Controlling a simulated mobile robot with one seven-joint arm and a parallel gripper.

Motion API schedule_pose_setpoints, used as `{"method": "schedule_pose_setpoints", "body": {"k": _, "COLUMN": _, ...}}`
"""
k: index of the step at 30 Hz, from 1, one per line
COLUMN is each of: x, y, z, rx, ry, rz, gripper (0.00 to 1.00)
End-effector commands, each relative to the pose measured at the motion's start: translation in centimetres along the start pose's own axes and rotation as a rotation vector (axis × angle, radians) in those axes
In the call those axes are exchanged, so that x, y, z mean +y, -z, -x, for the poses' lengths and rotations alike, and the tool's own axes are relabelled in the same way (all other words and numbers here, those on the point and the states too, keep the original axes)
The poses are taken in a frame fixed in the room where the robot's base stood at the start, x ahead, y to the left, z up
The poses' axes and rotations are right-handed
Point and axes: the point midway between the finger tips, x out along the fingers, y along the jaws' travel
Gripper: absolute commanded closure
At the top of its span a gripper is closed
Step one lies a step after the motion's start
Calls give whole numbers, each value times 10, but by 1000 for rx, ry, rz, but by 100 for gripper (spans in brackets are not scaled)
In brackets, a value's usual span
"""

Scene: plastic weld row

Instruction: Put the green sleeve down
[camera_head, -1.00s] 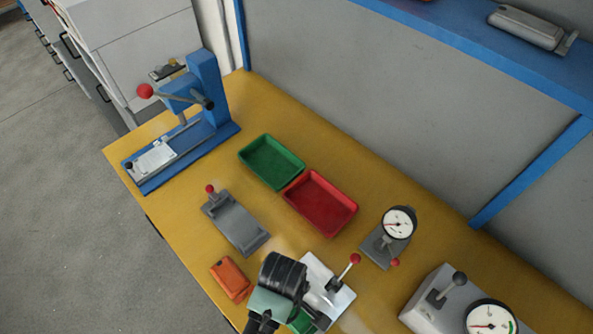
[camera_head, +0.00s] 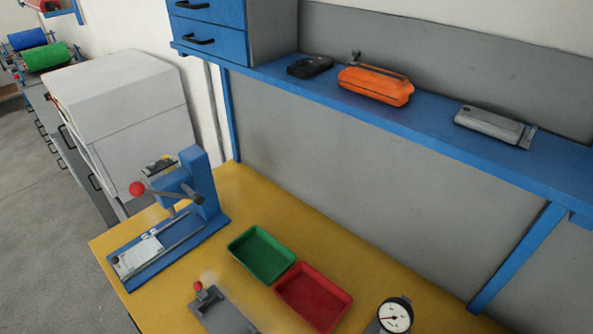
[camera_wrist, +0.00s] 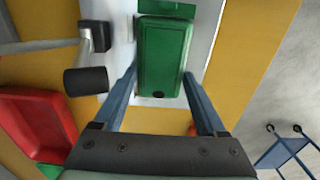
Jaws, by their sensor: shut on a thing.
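The green sleeve (camera_wrist: 163,58) shows in the wrist view as a flat green rectangular piece with a dark round spot at its near end. My gripper (camera_wrist: 161,78) is shut on it, with one blue finger along each side. The sleeve is over a pale metal plate (camera_wrist: 119,12); I cannot tell whether it touches the plate. A lever with a black cylindrical grip (camera_wrist: 86,80) is just left of the sleeve. My gripper and the sleeve are out of the head view.
The yellow bench holds a green tray (camera_head: 262,256), a red tray (camera_head: 313,298), a blue press (camera_head: 176,228), a grey fixture (camera_head: 222,314) and a dial gauge (camera_head: 395,316). A blue shelf (camera_head: 400,131) runs above. The red tray also shows in the wrist view (camera_wrist: 38,122).

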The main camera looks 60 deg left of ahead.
Motion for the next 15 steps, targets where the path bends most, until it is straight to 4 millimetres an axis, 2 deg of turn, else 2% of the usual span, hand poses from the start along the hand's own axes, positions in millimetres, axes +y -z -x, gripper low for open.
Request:
{"method": "schedule_pose_setpoints", "body": {"k": 1, "x": 0, "y": 0, "z": -2, "rx": 0, "ry": 0, "rz": 0, "gripper": 91}}
{"method": "schedule_pose_setpoints", "body": {"k": 2, "x": 0, "y": 0, "z": -2, "rx": 0, "ry": 0, "rz": 0, "gripper": 23}}
{"method": "schedule_pose_setpoints", "body": {"k": 3, "x": 0, "y": 0, "z": -2, "rx": 0, "ry": 0, "rz": 0, "gripper": 15}}
{"method": "schedule_pose_setpoints", "body": {"k": 6, "x": 0, "y": 0, "z": -2, "rx": 0, "ry": 0, "rz": 0, "gripper": 0}}
{"method": "schedule_pose_setpoints", "body": {"k": 15, "x": 0, "y": 0, "z": 3, "rx": 0, "ry": 0, "rz": 0, "gripper": 0}}
